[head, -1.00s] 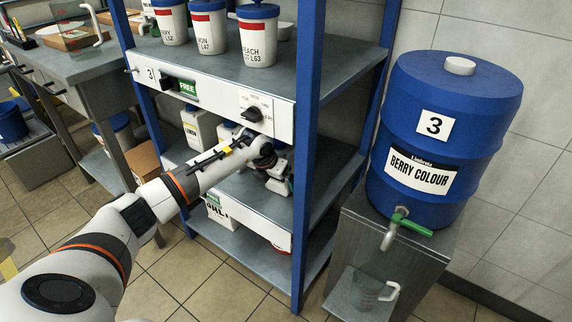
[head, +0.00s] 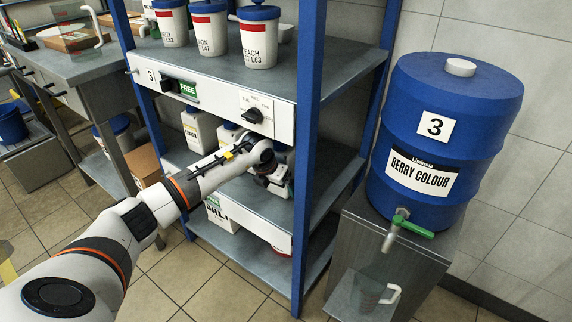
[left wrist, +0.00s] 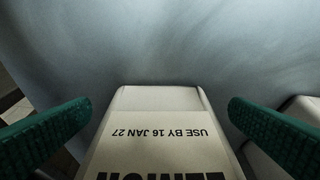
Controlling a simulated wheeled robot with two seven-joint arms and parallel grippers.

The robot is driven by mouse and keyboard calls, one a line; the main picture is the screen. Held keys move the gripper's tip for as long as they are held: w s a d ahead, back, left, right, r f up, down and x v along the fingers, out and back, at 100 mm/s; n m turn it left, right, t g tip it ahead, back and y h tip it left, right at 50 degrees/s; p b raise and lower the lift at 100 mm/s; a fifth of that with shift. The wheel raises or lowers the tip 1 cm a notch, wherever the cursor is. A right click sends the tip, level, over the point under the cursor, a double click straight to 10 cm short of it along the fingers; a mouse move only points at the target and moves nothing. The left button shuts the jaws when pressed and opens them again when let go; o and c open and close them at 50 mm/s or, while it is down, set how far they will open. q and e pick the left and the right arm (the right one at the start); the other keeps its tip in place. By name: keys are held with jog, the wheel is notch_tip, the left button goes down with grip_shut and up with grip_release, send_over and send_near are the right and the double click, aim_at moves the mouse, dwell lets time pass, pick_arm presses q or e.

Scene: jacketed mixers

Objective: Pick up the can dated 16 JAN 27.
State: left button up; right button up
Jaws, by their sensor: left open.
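A pale can (left wrist: 160,145) with a cream label reads "USE BY 16 JAN 27" and "LEMON", upside down in the left wrist view. My left gripper (left wrist: 160,107) is open, with one green finger on each side of this can's near part and visible gaps between. In the head view my left gripper (head: 276,180) is inside the blue-framed shelf, over the middle board. White cans (head: 197,132) stand to its left there; I cannot tell which of the shelf's cans is the dated one. My right gripper is not in view.
Another pale can (left wrist: 300,115) stands at the right in the left wrist view. A blue shelf post (head: 305,160) rises just right of my gripper. A control panel (head: 215,100) runs above it. A blue drum (head: 440,140) stands on a grey stand at the right.

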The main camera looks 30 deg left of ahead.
pick_arm(q)
jog(key=shift+c, duration=0.3)
jog(key=c, duration=1.8)
jog(key=shift+w+r, duration=0.2)
jog(key=shift+c, duration=0.7)
